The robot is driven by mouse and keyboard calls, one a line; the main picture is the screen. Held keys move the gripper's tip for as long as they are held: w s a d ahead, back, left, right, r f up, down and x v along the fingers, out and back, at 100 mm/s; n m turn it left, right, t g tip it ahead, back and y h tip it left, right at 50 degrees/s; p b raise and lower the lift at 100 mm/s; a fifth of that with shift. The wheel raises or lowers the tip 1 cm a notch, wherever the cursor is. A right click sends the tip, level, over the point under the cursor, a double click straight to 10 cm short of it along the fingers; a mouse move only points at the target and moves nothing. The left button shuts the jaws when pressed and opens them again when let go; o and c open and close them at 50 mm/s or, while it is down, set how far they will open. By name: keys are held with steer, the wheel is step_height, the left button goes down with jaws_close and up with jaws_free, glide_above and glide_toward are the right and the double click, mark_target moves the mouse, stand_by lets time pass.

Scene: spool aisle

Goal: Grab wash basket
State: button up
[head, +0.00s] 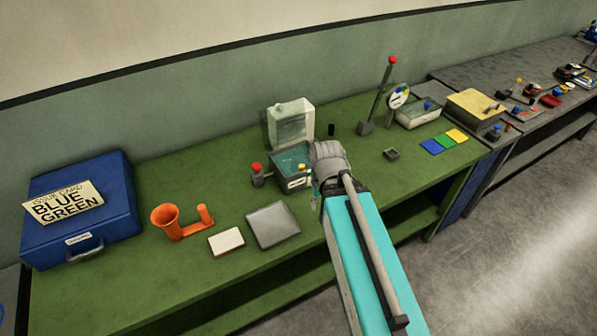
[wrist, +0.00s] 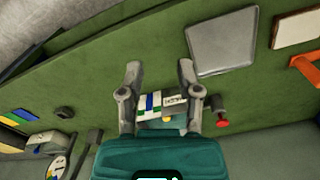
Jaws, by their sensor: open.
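A grey wash tank (head: 292,182) with teal liquid stands on the green bench, its pale lid (head: 290,122) raised behind it. A small yellow knob (head: 302,167) shows at the tank's right side and also in the wrist view (wrist: 166,119); it may be the basket's handle. The basket itself cannot be made out clearly. My gripper (wrist: 159,68) is open and empty in the wrist view. Its fingers straddle the view of the tank's labelled front (wrist: 174,100). In the head view my wrist hides the tank's right end. I see no contact.
A red-knobbed post (head: 257,172) stands left of the tank. A grey tray (head: 273,225), white pad (head: 226,241) and orange horn (head: 180,222) lie in front and left. A tall red-tipped lever (head: 377,95) rises behind right. A small dark block (head: 391,154) lies right.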

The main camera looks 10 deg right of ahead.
steer(key=shift+w, duration=0.1)
steer(key=r+n+p, duration=0.1)
steer(key=n, duration=2.1)
glide_above(302, 165)
steer(key=shift+d+r, duration=0.1)
steer(key=shift+r, duration=0.1)
steer(key=shift+f, duration=0.15)
step_height(302, 165, down, 8)
steer(key=b, duration=0.8)
steer(key=shift+f, duration=0.2)
steer(key=shift+f+b, duration=2.6)
steer(key=shift+b, duration=0.15)
steer(key=shift+c, duration=0.3)
